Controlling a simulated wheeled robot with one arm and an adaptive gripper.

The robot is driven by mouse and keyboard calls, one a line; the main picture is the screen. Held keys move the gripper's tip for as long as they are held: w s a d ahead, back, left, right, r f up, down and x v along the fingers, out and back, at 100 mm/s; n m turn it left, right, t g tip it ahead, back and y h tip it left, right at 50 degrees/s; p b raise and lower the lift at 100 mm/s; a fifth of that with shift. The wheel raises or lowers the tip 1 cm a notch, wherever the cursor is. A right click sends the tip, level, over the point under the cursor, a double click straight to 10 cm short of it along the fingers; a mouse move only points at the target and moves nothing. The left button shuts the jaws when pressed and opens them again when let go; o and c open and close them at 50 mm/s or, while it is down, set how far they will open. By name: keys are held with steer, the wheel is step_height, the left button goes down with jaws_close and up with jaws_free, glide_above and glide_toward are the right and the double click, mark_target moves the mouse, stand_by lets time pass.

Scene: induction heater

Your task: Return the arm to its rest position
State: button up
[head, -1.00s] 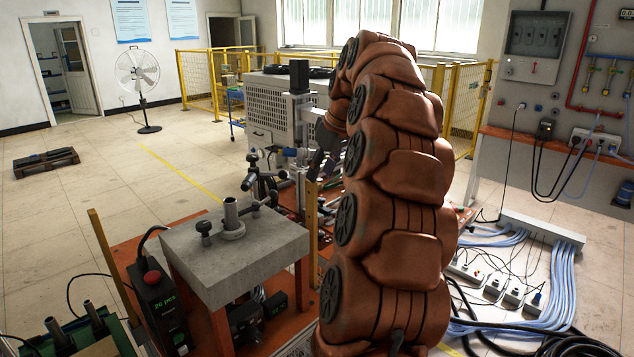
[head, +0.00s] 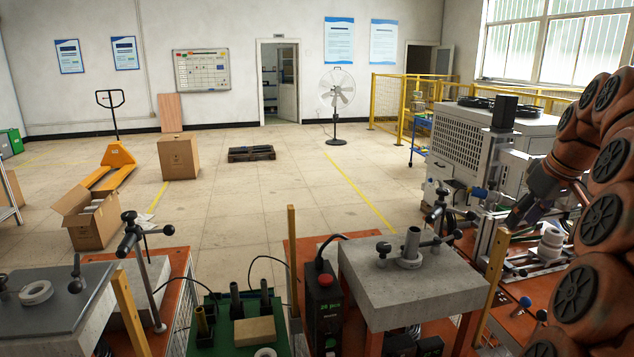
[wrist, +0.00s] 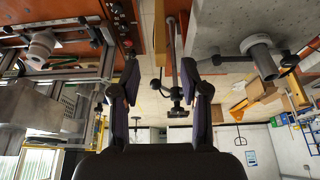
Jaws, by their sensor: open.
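My arm, a stack of brown segments, stands at the right edge of the head view, bent over at its top. Its gripper (head: 519,210) hangs tilted down to the left, next to the upright metal column (head: 495,185) of the heater machine. In the wrist view, which looks upside down, my gripper (wrist: 159,78) shows two dark fingers spread wide apart. Nothing is held between them. Part of the arm is cut off by the right edge of the head view.
A grey block table (head: 400,287) with a short upright tube (head: 412,243) stands left of the gripper. A green tray (head: 215,335) with dark cylinders is further left. Open floor (head: 290,200) lies behind, with a pallet jack (head: 113,165) and boxes (head: 179,157).

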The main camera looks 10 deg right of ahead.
steer(key=s+a+f+g, duration=0.1)
steer(key=a+f, duration=0.2)
steer(key=a, duration=0.5)
steer(key=s+a+f+n+g+y, duration=0.1)
steer(key=a+f, duration=0.1)
steer(key=a, duration=0.7)
steer(key=s+a+f+g, duration=0.1)
steer(key=s+a+f, duration=0.15)
steer(key=a, duration=0.55)
steer(key=s+a+f+g, duration=0.1)
steer(key=s+a+f, duration=0.3)
steer(key=s, duration=0.3)
steer(key=s+a+f+g, duration=0.1)
steer(key=s+a+f, duration=0.3)
steer(key=s, duration=0.3)
steer(key=s+a+f+g+h, duration=0.1)
steer(key=s+a+f, duration=0.3)
steer(key=s+f, duration=0.2)
steer(key=shift+s+a+m, duration=0.2)
steer(key=shift+s+m, duration=0.2)
steer(key=shift+s, duration=0.45)
steer(key=shift+f, duration=0.1)
steer(key=shift+c, duration=0.4)
